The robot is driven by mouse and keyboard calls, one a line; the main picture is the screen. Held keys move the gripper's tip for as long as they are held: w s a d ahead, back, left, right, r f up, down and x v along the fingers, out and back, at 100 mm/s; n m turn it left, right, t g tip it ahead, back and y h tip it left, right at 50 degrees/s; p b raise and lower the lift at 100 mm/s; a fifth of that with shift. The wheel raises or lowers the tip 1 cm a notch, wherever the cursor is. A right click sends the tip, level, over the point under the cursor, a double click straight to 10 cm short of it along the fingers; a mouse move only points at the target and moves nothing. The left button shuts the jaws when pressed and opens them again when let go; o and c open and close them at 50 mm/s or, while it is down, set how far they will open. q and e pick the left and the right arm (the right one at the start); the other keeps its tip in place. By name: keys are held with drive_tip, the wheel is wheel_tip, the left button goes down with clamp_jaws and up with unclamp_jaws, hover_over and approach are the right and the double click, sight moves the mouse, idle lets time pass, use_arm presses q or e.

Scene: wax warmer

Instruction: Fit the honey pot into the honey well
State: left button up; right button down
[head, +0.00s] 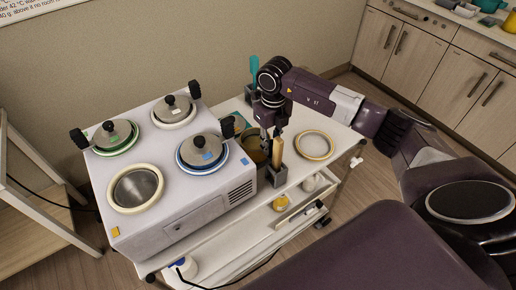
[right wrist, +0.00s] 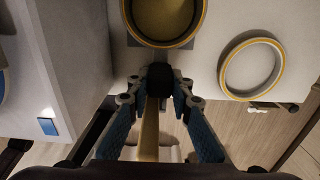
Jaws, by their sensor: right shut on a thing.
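The honey pot (head: 257,153), an open pot with a yellow rim and amber contents, is at the right side of the warmer, partly hidden behind my right gripper. It also shows at the top of the right wrist view (right wrist: 166,22). My right gripper (right wrist: 158,80) is shut on the pot's black handle (right wrist: 157,88); in the head view the gripper (head: 268,128) points down. I cannot tell whether the pot touches what is beneath it. The open, empty well (head: 136,188) at the warmer's front left has a cream ring, with a yellow tag (head: 115,232) near it. My left gripper is not in view.
The white warmer (head: 185,222) holds several lidded pots with black handles, including a blue-ringed one (head: 204,152) between the honey pot and the open well. A loose yellow-edged ring (head: 314,145) lies on the cart.

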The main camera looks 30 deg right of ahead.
drive_tip(key=shift+r, duration=0.35)
drive_tip(key=shift+r+p, duration=1.15)
drive_tip(key=shift+r, duration=0.65)
